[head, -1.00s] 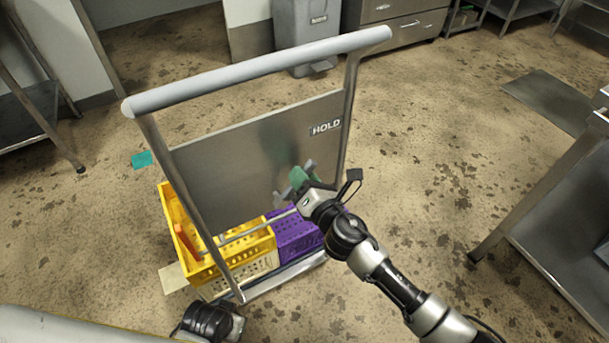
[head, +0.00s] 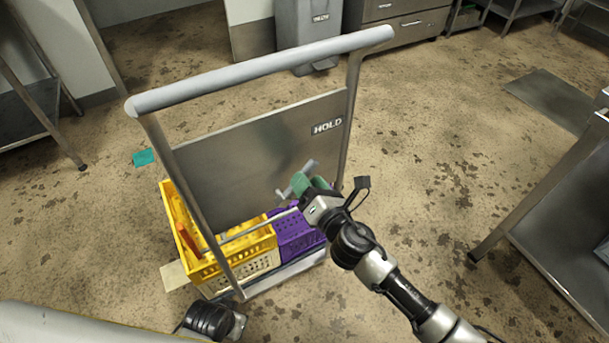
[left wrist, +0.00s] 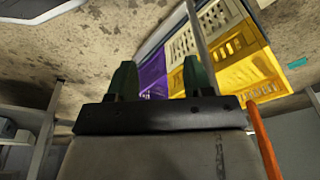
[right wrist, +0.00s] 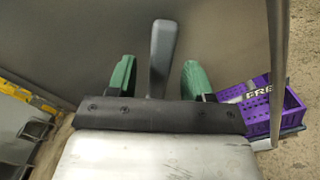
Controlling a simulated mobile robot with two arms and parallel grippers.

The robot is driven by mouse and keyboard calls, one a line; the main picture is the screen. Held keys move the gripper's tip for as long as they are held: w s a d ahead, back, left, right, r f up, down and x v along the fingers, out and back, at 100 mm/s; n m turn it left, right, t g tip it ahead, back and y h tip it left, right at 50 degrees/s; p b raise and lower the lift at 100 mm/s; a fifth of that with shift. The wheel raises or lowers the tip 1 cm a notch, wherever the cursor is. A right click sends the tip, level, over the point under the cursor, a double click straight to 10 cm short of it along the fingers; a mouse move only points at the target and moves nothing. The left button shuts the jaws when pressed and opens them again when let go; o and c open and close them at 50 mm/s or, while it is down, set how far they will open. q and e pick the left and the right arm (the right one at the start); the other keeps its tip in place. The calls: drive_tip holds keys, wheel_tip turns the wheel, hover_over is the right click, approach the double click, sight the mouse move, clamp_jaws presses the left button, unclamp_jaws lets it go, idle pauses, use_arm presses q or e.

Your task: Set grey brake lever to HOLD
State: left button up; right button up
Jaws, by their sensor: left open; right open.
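The grey brake lever (right wrist: 162,55) stands between the two green fingers of my right gripper (right wrist: 153,78) in the right wrist view, with a gap on each side. In the head view the lever (head: 309,166) shows partly, tilted up to the right, beside the green fingers of my right gripper (head: 308,183). A HOLD label (head: 327,127) is on the cart's metal panel (head: 245,160), above and right of the lever. My left gripper (left wrist: 157,80) is open and empty.
The cart has a grey push handle (head: 260,68) on top. Yellow (head: 230,258) and purple (head: 298,232) crates sit at its base. An orange-ended rod (head: 188,240) is near the yellow crate. A steel table (head: 560,220) stands right. Floor between cart and table is free.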

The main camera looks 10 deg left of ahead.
use_arm(q)
drive_tip(key=shift+s+f, duration=0.2)
drive_tip(key=shift+f, duration=0.55)
use_arm(e)
drive_tip(key=v, duration=0.8)
drive_tip(key=shift+s+d, duration=0.2)
use_arm(q)
drive_tip(key=shift+s, duration=0.1)
